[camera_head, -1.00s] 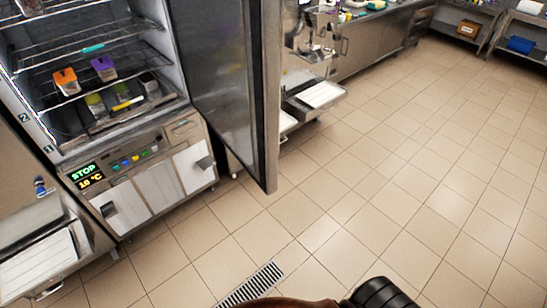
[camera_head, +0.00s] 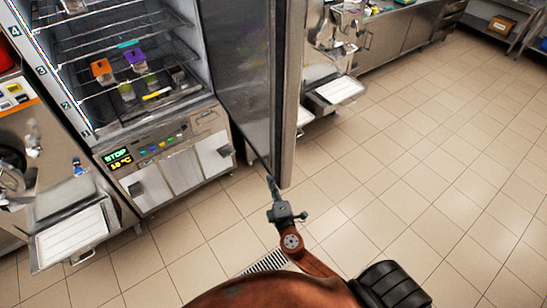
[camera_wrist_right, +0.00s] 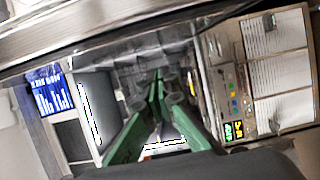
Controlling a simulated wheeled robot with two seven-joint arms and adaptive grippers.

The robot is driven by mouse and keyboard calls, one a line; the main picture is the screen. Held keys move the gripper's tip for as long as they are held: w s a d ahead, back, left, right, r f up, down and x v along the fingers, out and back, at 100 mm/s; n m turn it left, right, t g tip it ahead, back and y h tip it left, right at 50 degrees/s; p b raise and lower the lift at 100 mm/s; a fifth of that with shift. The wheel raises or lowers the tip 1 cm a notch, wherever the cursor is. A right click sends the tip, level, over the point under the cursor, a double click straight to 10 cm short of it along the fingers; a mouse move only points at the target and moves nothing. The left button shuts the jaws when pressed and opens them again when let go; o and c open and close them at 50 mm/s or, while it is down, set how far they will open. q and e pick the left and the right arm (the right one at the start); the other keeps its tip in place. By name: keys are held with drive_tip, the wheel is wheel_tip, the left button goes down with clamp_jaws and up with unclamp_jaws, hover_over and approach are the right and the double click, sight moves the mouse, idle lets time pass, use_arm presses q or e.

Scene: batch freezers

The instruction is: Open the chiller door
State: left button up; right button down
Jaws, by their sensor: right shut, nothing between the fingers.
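The chiller (camera_head: 165,165) stands at the left in the head view, and its door (camera_head: 245,75) is swung wide open, with the interior and wire shelves exposed. My right gripper (camera_head: 271,182) is at the lower free edge of the door; whether it touches cannot be told. In the right wrist view its green fingers (camera_wrist_right: 157,80) are closed together with nothing between them. The chiller's interior shows behind them, with the control panel (camera_wrist_right: 233,105) to the right. My left gripper is in neither view.
Orange (camera_head: 101,68) and purple-topped (camera_head: 134,56) containers stand on a chiller shelf. A steel machine with a white tray (camera_head: 340,90) stands beyond the door. Another machine with a white tray (camera_head: 72,235) is at lower left. Tiled floor at right is clear.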

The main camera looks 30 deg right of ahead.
sight(274, 159)
use_arm(q)
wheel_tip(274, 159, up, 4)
drive_tip(key=p, duration=0.4)
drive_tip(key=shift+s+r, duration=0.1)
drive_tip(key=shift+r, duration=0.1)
use_arm(e)
drive_tip(key=w+d, duration=0.2)
drive_tip(key=w, duration=0.1)
drive_tip(key=w+d, duration=0.2)
drive_tip(key=w, duration=0.1)
drive_tip(key=w+d, duration=0.2)
drive_tip(key=w, duration=0.1)
drive_tip(key=shift+d+f, duration=0.1)
drive_tip(key=shift+d, duration=0.25)
